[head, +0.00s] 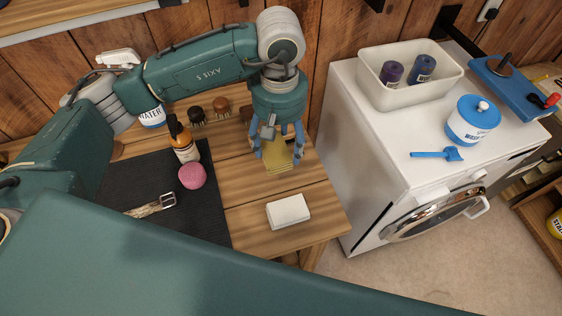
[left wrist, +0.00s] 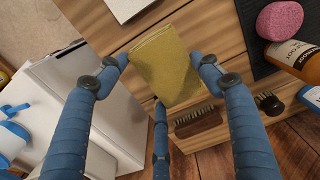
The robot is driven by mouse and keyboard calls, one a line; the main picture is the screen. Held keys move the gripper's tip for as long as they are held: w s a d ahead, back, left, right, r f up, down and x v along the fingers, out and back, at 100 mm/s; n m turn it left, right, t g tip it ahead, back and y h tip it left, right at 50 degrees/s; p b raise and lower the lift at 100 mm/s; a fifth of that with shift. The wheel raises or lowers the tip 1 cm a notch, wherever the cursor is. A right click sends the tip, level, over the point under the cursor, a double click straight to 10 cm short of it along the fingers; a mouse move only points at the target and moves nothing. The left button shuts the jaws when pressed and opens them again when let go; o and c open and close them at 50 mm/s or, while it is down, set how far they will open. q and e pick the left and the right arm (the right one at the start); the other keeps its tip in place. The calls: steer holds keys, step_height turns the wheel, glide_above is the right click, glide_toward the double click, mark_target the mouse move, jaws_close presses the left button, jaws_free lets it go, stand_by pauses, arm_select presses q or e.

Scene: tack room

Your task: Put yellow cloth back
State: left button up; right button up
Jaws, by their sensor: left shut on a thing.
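The yellow cloth (head: 280,160) is a folded flat piece at the right part of the wooden bench (head: 250,227). My left gripper (head: 278,152) points down over the bench with its blue fingers around the cloth. In the left wrist view the cloth (left wrist: 163,68) sits between the fingertips of the left gripper (left wrist: 160,64), which is shut on it. I cannot tell whether the cloth touches the bench top. My right gripper is not in view.
A white block (head: 289,211) lies nearer the bench's front edge. Left are a black mat (head: 120,180), pink sponge (head: 192,176), amber bottle (head: 182,140), buckled strap (head: 153,206) and brushes (head: 221,106). Right stands a white washer (head: 375,160) with a bin (head: 447,78) and tub (head: 472,122).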

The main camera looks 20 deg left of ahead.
mark_target(281, 156)
arm_select(q)
step_height(281, 156, down, 5)
steer(key=shift+w+d+f+p, duration=0.1)
steer(key=shift+p, duration=0.45)
steer(key=shift+f, duration=0.5)
step_height(281, 156, down, 4)
steer(key=shift+p, duration=0.65)
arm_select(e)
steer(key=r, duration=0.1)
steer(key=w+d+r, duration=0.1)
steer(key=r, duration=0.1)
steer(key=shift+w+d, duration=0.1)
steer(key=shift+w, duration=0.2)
arm_select(q)
steer(key=shift+f, duration=0.1)
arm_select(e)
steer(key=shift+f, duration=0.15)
arm_select(q)
steer(key=shift+f+b, duration=0.1)
steer(key=shift+b, duration=0.2)
steer(key=o, duration=1.2)
steer(key=shift+c, duration=0.2)
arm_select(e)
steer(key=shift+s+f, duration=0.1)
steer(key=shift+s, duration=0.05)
